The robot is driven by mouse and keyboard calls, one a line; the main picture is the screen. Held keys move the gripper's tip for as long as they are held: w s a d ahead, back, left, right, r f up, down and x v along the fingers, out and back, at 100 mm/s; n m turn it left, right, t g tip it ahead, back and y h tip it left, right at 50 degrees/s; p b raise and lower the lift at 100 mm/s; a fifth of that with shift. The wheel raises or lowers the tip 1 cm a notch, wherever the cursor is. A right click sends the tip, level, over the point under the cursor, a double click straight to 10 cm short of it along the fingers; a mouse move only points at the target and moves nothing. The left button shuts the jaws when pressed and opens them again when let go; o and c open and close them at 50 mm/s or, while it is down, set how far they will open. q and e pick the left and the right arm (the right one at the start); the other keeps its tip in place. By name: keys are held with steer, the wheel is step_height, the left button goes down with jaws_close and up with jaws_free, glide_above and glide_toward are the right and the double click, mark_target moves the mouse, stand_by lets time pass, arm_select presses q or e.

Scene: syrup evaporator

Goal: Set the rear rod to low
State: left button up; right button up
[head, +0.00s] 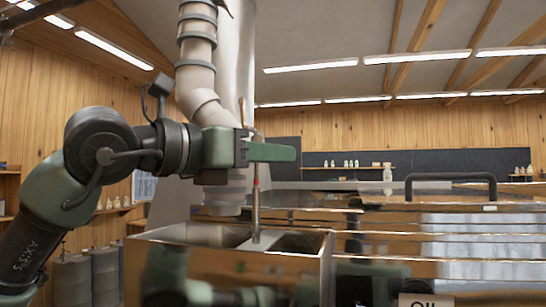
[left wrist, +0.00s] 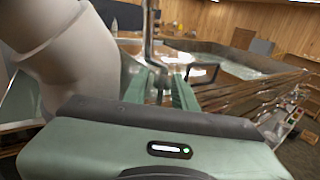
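A thin upright metal rod (head: 256,210) with a red band stands over the open-topped metal box in the head view. Its bent top shows just above my gripper. It also shows in the left wrist view (left wrist: 148,35), ahead of my fingers. I cannot tell for sure whether it is the rear rod, and no height marks are readable. My left gripper (head: 272,152) is level at the rod's upper part. In the left wrist view its two green fingers (left wrist: 161,92) stand apart, with the rod's line between them; contact is not visible. My right gripper is not in view.
The metal box (head: 290,262) stands below my left gripper. A large grey pipe (head: 198,60) rises close behind my left wrist. The long evaporator pan (head: 450,222) with a black handle (head: 450,177) extends right. Drums (head: 104,270) stand at the lower left.

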arm_select(q)
steer(key=b+v, duration=0.3)
steer(key=v, duration=0.4)
steer(key=shift+f, duration=0.1)
steer(key=shift+a, duration=0.1)
